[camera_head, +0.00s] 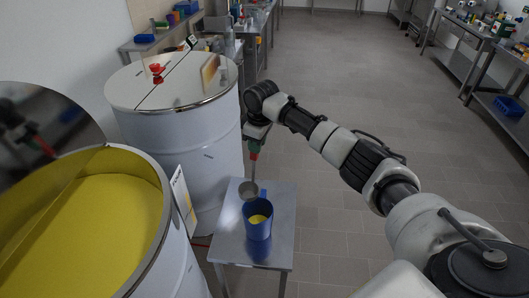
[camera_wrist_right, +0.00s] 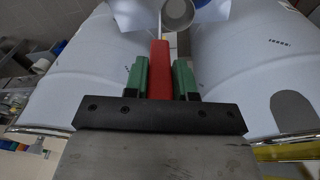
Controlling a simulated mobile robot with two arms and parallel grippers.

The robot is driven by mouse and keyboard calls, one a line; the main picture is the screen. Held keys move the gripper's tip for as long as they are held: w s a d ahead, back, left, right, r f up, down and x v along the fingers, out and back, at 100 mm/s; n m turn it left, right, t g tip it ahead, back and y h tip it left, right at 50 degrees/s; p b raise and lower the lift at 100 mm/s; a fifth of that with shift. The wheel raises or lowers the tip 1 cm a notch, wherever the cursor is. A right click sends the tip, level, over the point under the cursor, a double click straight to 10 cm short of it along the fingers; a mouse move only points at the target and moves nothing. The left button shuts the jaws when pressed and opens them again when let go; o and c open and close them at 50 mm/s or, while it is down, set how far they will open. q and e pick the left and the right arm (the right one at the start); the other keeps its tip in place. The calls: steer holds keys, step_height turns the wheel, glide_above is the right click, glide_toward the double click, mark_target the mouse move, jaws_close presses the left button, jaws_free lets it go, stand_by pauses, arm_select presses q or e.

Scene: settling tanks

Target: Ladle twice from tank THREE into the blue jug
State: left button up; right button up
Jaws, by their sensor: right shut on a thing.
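The blue jug (camera_head: 258,223) stands on a small metal table, with yellow liquid showing inside it. My right gripper (camera_head: 254,141) is shut on the red handle of the ladle, above the table's back part. The ladle's grey bowl (camera_head: 248,190) hangs just behind and above the jug's rim; its contents cannot be made out. In the right wrist view the green fingers (camera_wrist_right: 161,78) sit either side of the red handle, and the ladle bowl (camera_wrist_right: 178,12) shows at the top. An open tank (camera_head: 163,232) of yellow liquid stands at front left. Its sign is unreadable. My left gripper is out of view.
A second white tank (camera_head: 190,128) stands behind, covered by a shiny lid with a red knob (camera_head: 156,69). The small metal table (camera_head: 228,245) has bare room around the jug. Workbenches line the back left and far right. The floor to the right is clear.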

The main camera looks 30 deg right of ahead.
steer(key=shift+w+a+r+g, duration=0.1)
steer(key=shift+w+r+g, duration=0.15)
steer(key=shift+w+g, duration=0.2)
steer(key=shift+r, duration=2.5)
